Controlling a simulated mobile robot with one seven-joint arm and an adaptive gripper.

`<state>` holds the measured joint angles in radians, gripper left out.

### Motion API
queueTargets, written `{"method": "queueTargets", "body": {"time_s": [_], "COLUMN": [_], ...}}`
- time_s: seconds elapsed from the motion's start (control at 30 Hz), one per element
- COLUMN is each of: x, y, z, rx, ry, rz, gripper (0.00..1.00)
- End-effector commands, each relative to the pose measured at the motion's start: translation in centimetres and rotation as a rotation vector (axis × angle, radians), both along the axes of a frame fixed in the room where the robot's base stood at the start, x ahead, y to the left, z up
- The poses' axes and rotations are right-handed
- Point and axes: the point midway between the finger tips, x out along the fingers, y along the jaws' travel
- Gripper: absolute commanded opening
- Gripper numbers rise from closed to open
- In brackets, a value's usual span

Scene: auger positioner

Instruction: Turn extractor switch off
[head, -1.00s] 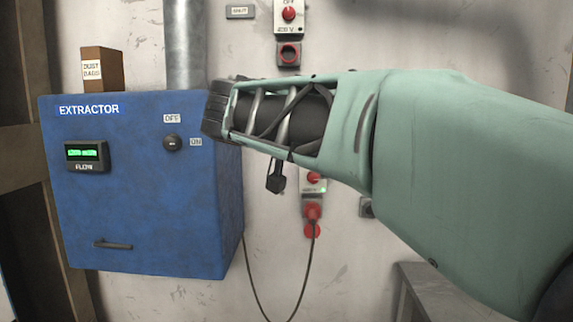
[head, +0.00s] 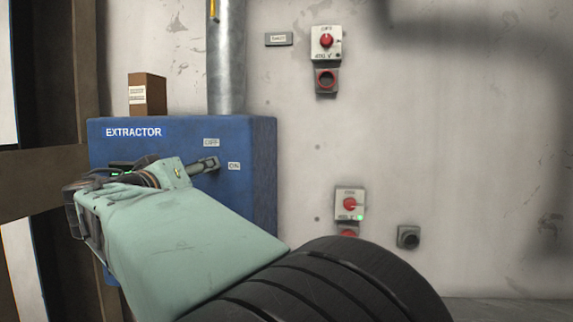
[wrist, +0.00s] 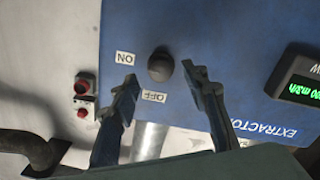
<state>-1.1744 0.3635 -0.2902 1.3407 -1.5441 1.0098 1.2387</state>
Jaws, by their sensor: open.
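The blue extractor box (head: 255,150) hangs on the wall and is partly covered by my arm in the head view. Its dark round switch knob (wrist: 161,65) shows in the wrist view, with the ON label (wrist: 125,59) and OFF label (wrist: 154,96) beside it. My gripper (wrist: 160,76) is open, with one finger on each side of the knob and a gap to each. In the head view my gripper (head: 208,165) is at the box front by the OFF and ON labels and hides the knob. The knob's pointing direction cannot be made out.
A lit green flow display (wrist: 302,90) is on the box. A metal duct (head: 226,60) and a brown carton (head: 147,95) are above it. Red wall switches (head: 326,42) (head: 349,204) and a dark socket (head: 408,237) are to the right. The upper right wall is bare.

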Motion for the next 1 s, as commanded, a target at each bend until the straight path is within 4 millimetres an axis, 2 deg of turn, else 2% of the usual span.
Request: {"method": "queueTargets", "body": {"time_s": [0.1,0.2,0.57,0.93,1.0], "x": [1.8,2.6,3.2,3.1,3.1], "y": [-0.3,-0.3,-0.4,-0.4,-0.4], "z": [0.1,0.1,0.0,0.0,0.0], "rx": [-0.001,0.0,0.001,0.001,0.001], "ry": [0.0,0.0,0.001,0.001,0.001], "rz": [-0.002,-0.001,0.0,0.0,0.0], "gripper": [0.42,0.42,0.42,0.02,0.0]}}
